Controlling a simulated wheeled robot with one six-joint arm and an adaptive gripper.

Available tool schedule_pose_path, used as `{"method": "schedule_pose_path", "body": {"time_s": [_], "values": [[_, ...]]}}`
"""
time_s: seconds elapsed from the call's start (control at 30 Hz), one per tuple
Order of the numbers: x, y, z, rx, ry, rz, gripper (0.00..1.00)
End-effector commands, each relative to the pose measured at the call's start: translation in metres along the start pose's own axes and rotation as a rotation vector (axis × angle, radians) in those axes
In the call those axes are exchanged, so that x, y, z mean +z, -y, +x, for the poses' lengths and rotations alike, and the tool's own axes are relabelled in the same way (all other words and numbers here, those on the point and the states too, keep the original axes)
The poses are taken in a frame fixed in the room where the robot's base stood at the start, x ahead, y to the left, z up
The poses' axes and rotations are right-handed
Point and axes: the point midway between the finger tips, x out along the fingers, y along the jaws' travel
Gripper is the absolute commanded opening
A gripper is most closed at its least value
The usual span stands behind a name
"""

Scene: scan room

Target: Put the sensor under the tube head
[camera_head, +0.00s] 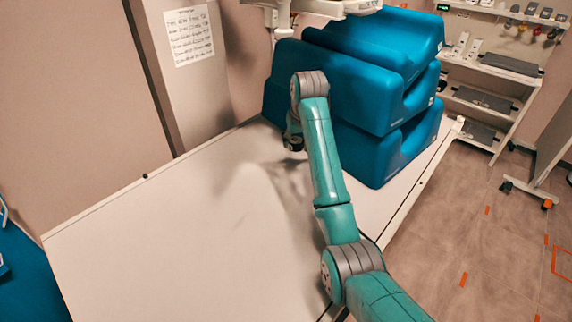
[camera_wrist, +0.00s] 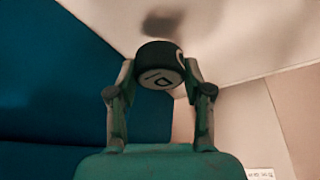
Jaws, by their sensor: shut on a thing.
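The sensor (camera_wrist: 160,72) is a short black disc with a light letter-like mark on its face. My gripper (camera_wrist: 159,78) is shut on it, one finger on each side, above the white table top. In the head view my gripper (camera_head: 292,140) hangs over the far part of the table (camera_head: 170,235), just left of the blue cushions, partly hidden by my arm. A white overhead unit (camera_head: 345,6), perhaps the tube head, is cut off by the top edge above the cushions. The spot straight under it is hidden.
Large blue stacked cushions (camera_head: 390,120) stand at the table's far right end, close to my gripper. A wall panel with a printed sheet (camera_head: 188,36) rises behind. The table's left and near parts are clear. A shelf rack (camera_head: 490,95) stands at right.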

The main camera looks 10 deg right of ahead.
Motion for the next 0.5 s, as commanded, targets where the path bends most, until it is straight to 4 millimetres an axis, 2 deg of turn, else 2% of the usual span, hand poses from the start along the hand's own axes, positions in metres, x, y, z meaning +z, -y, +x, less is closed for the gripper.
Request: {"method": "schedule_pose_path", "body": {"time_s": [0.27, 0.5], "values": [[0.016, 0.000, 0.037, 0.000, 0.004, 0.000, 0.13], [0.024, 0.000, 0.056, 0.000, 0.003, 0.000, 0.13]]}}
